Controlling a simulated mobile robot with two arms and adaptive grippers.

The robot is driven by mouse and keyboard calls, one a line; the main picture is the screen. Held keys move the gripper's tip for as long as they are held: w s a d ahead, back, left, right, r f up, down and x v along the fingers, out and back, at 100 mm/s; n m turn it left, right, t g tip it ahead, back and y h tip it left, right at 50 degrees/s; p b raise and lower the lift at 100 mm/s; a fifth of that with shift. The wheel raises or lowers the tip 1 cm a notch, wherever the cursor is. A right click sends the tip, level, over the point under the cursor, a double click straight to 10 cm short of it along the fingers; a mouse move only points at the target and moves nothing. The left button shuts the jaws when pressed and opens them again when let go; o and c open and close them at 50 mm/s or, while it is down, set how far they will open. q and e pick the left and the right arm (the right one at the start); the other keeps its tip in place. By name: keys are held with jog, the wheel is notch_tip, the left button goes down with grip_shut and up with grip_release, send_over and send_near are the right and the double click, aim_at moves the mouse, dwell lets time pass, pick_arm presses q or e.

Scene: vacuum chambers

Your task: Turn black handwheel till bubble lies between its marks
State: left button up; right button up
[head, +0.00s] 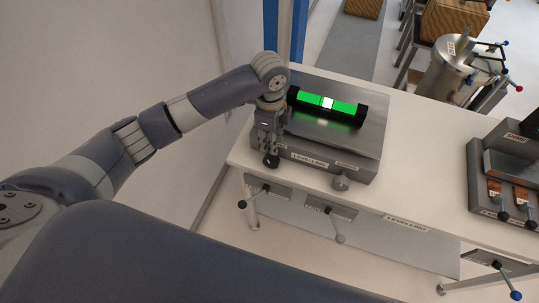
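A levelling unit (346,138), a grey metal block with a plate on top, stands at the left end of the white table. On it lies a black-ended level with a bright green vial (348,107). A pale bubble (327,103) shows near the vial's middle; its marks are too small to read surely. The black handwheel (271,161) is at the unit's front left corner. My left gripper (268,143) points down right over the handwheel; its fingers are small and dark, so I cannot tell whether they grip it. My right gripper is out of view.
A grey knob (339,183) sits at the unit's front right. Levers with ball ends (339,239) hang below the table's front edge. Another device (507,165) stands at the right. The white tabletop (430,150) between is clear. A metal chamber (455,70) stands behind.

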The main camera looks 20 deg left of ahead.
aim_at(270, 156)
pick_arm(q)
jog(key=shift+w+a+r, duration=0.15)
jog(key=shift+a+r, duration=0.15)
jog(key=shift+a, duration=0.05)
notch_tip(270, 156, down, 10)
jog(key=shift+f+p, duration=0.25)
jog(key=shift+p, duration=0.85)
grip_shut()
